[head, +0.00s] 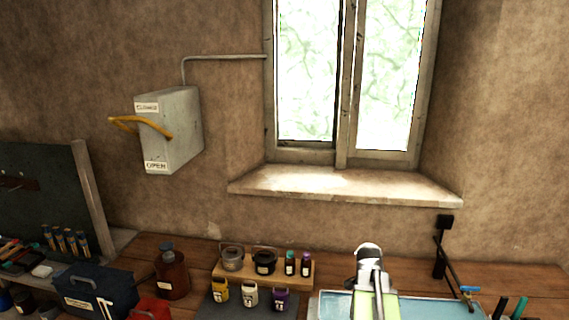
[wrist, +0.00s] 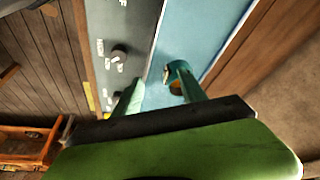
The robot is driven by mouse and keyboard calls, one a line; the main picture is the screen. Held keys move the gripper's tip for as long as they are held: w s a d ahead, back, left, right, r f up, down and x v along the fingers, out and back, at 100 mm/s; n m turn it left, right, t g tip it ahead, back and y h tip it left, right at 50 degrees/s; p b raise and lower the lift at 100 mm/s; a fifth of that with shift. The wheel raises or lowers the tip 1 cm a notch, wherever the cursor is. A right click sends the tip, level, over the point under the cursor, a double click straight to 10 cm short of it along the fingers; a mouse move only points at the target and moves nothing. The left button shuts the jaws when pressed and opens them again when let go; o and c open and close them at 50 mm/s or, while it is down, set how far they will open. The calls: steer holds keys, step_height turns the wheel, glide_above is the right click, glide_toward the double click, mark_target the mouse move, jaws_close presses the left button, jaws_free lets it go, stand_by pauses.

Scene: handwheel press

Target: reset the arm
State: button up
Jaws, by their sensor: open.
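My gripper (wrist: 154,84) shows in the wrist view with its two teal fingers apart, so it is open. Nothing is visible between the fingers. The left finger is over a dark grey panel (wrist: 108,22) with knobs and the right finger is over a light blue surface (wrist: 212,40). A small orange patch shows at the right finger; I cannot tell what it is. In the head view my white and green arm stands at the lower right in front of the blue surface (head: 447,306); its fingers cannot be made out there.
A wooden rack (head: 305,272) with several small bottles stands left of my arm. A brown bottle (head: 172,275) and a blue box (head: 92,292) are farther left. A black stand (head: 440,258) is at right. A grey wall box (head: 180,130) with a yellow lever hangs beside the window (head: 345,75).

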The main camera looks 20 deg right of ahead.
steer(key=w+a+f+n+y+b, duration=0.1)
steer(key=w+a+f+n, duration=0.2)
steer(key=a, duration=0.6)
steer(key=w+a+f+n+t+b, duration=0.15)
steer(key=w+a, duration=0.25)
steer(key=a, duration=0.5)
steer(key=w+a+f+n+y+b, duration=0.15)
steer(key=w+a+n, duration=0.25)
steer(key=a, duration=0.5)
steer(key=s+a+f+n+g+y+b, duration=0.1)
steer(key=s+a+n, duration=0.2)
steer(key=a+n, duration=0.7)
steer(key=a, duration=0.4)
steer(key=shift+s+a+f+y, duration=0.2)
steer(key=shift+f+y, duration=0.15)
